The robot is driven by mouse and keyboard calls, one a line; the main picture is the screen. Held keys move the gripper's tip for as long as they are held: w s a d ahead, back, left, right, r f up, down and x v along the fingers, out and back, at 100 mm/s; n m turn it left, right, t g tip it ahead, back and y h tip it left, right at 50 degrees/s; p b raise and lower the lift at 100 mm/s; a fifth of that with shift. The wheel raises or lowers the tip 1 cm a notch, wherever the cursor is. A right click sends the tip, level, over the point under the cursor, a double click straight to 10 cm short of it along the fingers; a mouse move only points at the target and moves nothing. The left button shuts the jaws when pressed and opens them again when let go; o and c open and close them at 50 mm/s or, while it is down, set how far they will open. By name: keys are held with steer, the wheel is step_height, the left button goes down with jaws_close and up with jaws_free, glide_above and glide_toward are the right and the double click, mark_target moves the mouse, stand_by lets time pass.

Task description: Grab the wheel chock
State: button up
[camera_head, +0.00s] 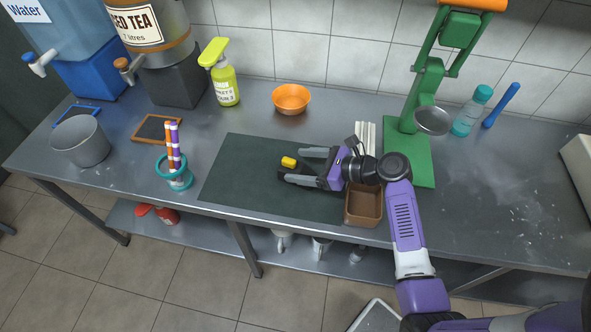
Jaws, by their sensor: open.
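The wheel chock (289,162) appears as a small black piece with a bright yellow end on the dark green mat (245,170). My gripper (294,166) reaches in from the right over the mat, with its two grey fingers pointing left. The fingers are apart, one on the far side and one on the near side of the chock, and the chock shows between them. I cannot tell whether either finger touches it. The chock's right part is dark and hard to tell from the gripper's shadow.
A brown box (364,206) stands close beneath my wrist. White sticks (366,137) and a green press (440,70) stand behind and right. An orange bowl (291,99) and a teal straw holder (174,174) stand left of the press. The mat's left part is clear.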

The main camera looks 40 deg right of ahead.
mark_target(286, 165)
steer(key=x, duration=0.5)
steer(key=shift+s+a+f, duration=0.1)
steer(key=shift+a+f, duration=0.05)
steer(key=shift+c, duration=0.2)
jaws_close()
